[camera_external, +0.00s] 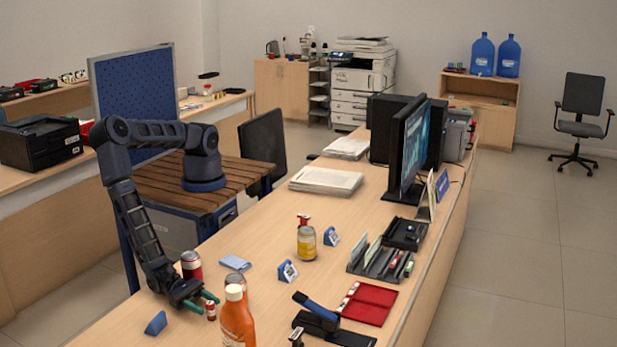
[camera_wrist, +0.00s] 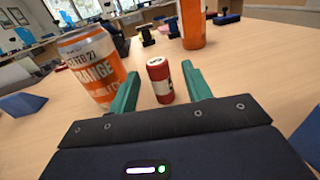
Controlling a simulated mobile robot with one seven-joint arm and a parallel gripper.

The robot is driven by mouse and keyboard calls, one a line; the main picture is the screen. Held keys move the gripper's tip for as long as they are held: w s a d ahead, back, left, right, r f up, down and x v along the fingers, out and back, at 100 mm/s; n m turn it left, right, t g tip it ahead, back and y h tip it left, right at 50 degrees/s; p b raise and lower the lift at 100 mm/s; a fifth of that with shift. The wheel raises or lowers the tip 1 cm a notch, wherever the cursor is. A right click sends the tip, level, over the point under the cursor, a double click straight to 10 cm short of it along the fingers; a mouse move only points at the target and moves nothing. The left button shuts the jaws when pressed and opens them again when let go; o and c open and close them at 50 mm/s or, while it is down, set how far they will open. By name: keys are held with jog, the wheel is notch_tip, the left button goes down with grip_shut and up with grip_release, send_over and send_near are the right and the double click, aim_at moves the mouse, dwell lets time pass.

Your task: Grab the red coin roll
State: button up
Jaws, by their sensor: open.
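The red coin roll (camera_wrist: 159,88) stands upright on the counter in the wrist view, a small red cylinder with a pale band and pale top. It also shows in the external view (camera_external: 210,313), just beside the green fingertips. My gripper (camera_wrist: 161,80) is open, its two green fingers pointing forward low over the counter. In the wrist view the roll stands between the fingertips, with a gap on each side.
An orange-and-white can (camera_wrist: 92,65) stands close beside the left finger. An orange bottle (camera_external: 237,320) stands near the roll, also seen in the wrist view (camera_wrist: 191,25). A blue wedge (camera_external: 156,323) lies at the counter's near left.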

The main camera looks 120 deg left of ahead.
aim_at(216, 321)
jog(key=w, duration=0.4)
jog(key=shift+d+r, duration=0.1)
jog(key=shift+d, duration=0.25)
grip_shut()
jog(key=shift+r, duration=0.1)
